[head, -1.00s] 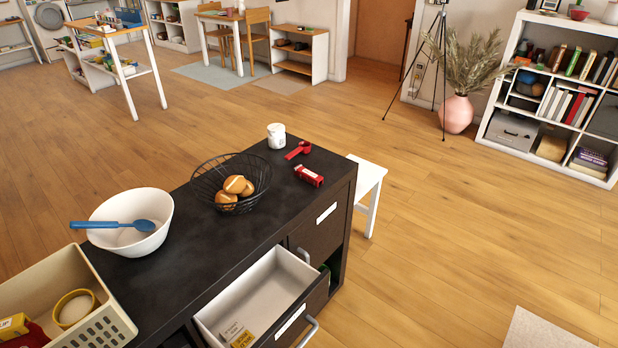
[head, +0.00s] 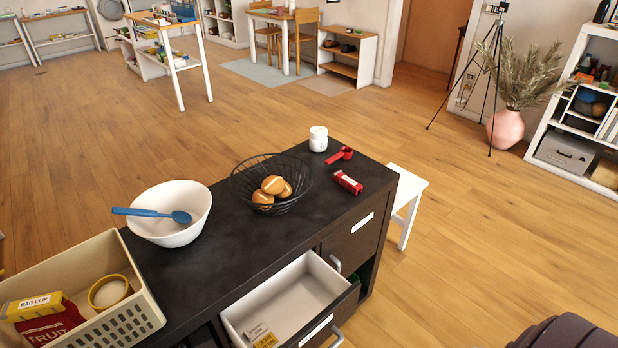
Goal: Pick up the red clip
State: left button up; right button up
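Two small red things lie at the far right end of the black counter top. One is a red piece with a round end and a short handle (head: 340,155). The other is a red block-like piece with a pale marking (head: 348,182), nearer the front edge. I cannot tell which is the red clip. A yellow box labelled "BAG CLIP" (head: 32,306) lies in the beige basket (head: 140,322) at lower left. Neither of my grippers shows in the head view.
On the counter (head: 235,232) stand a white bowl with a blue spoon (head: 172,238), a black wire basket of brown round items (head: 240,186) and a white jar (head: 318,139). A drawer (head: 300,298) stands open in front. A white stool (head: 407,185) is beside the right end.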

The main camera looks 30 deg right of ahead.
aim_at(350, 183)
jog(key=i+l+u, duration=0.15)
jog(key=l+u, duration=0.3)
jog(key=l, duration=0.3)
jog(key=l+u, duration=0.4)
jog(key=l, duration=0.35)
